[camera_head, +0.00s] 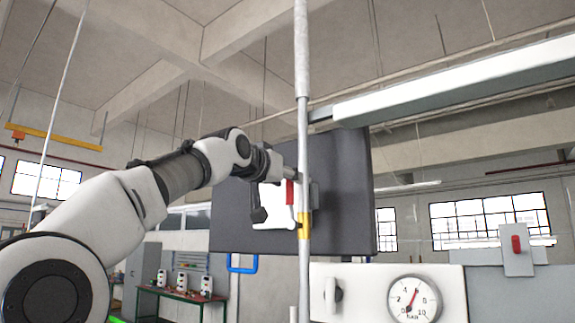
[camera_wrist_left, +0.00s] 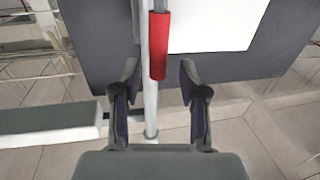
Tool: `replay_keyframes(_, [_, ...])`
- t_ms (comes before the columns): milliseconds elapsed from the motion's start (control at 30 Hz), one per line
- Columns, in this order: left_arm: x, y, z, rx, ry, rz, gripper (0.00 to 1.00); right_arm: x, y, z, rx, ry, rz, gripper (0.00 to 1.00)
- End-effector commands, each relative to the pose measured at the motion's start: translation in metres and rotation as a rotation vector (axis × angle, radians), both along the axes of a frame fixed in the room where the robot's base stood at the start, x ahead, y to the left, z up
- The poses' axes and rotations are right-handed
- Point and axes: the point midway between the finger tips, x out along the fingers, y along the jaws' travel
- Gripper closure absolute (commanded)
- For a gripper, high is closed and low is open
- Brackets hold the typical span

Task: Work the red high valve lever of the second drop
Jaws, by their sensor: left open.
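The red valve lever (camera_head: 290,192) hangs alongside a thin vertical grey pipe (camera_head: 303,140), just above a brass-yellow valve body (camera_head: 304,226). My left arm reaches in from the left, and its left gripper (camera_head: 272,200) is at the lever's height, close to it. In the left wrist view, the gripper (camera_wrist_left: 160,68) is open, with one finger on each side of the pipe and the lower end of the red lever (camera_wrist_left: 158,45) near the fingertip line. No finger visibly touches the lever. My right gripper is out of view.
A dark board (camera_head: 345,190) with a white sheet stands behind the pipe. A white panel with a dial gauge (camera_head: 414,299) and a knob (camera_head: 333,294) is at lower right. A grey box with a red switch (camera_head: 516,245) is farther right. A white beam (camera_head: 460,80) crosses the upper right.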

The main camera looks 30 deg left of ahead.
Motion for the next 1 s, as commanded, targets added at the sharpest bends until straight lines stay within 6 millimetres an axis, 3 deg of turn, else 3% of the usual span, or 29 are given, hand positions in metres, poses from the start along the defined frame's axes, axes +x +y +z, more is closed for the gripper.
replay_keyframes(300, [0.009,0.001,-0.002,0.000,-0.001,0.000,0.57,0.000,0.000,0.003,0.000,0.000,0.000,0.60])
replay_keyframes(333, [0.009,0.001,-0.002,0.000,-0.001,0.000,0.64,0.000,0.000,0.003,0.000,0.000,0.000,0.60])
replay_keyframes(433, [0.009,0.001,-0.001,0.000,-0.001,0.000,0.99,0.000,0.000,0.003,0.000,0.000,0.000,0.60])
replay_keyframes(1000, [0.015,-0.003,-0.005,0.079,-0.008,0.001,1.00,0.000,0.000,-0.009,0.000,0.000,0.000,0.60])
